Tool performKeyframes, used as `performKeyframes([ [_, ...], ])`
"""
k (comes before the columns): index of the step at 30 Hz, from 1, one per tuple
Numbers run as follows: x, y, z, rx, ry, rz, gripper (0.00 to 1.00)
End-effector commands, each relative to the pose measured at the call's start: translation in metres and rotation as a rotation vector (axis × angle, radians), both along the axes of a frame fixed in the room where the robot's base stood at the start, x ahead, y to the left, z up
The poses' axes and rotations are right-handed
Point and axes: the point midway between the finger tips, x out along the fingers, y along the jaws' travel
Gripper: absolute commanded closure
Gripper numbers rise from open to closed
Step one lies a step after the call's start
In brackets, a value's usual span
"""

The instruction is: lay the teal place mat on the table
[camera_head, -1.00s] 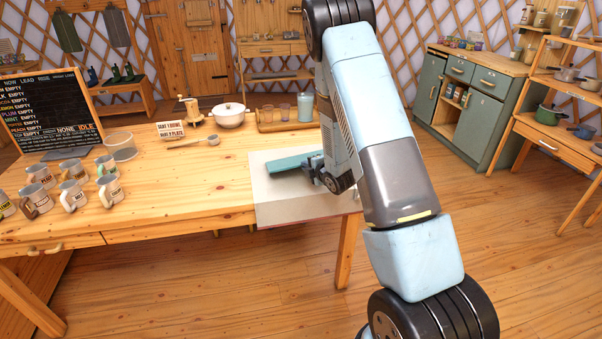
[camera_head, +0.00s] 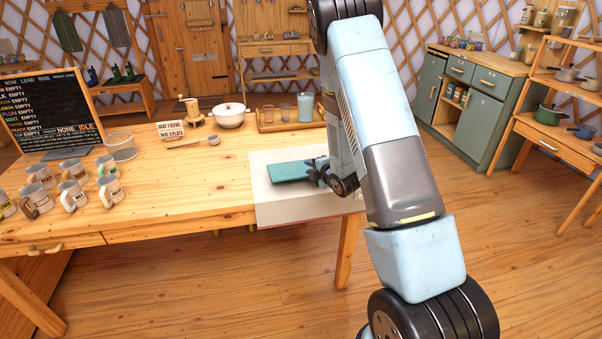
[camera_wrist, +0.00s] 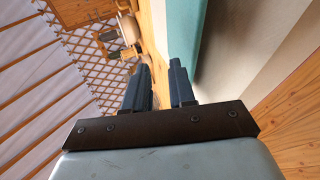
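The teal place mat (camera_head: 289,172) lies flat, as far as I can see, on a pale sheet (camera_head: 275,208) at the right end of the wooden table (camera_head: 180,185). My gripper (camera_head: 314,168) is at the mat's right end, low over the sheet. In the wrist view my gripper (camera_wrist: 158,75) has its two dark fingers apart with nothing visible between them. The teal mat (camera_wrist: 183,35) passes just beyond the right finger there; whether they touch I cannot tell. My arm hides part of the sheet's right side.
Several mugs (camera_head: 72,194) and a blackboard (camera_head: 50,112) stand on the table's left. A sign (camera_head: 171,129), a white pot (camera_head: 229,115) and a wooden tray (camera_head: 266,127) stand at the back. The table's middle is mostly clear.

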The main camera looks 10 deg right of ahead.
Motion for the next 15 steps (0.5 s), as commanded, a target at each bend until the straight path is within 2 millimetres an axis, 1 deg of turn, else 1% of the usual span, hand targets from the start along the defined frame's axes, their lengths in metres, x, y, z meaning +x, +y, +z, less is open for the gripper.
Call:
performKeyframes([
  [6, -0.020, -0.007, 0.008, -0.001, 0.001, -0.002, 0.75],
  [15, -0.043, -0.014, 0.017, 0.000, 0.001, -0.002, 0.75],
])
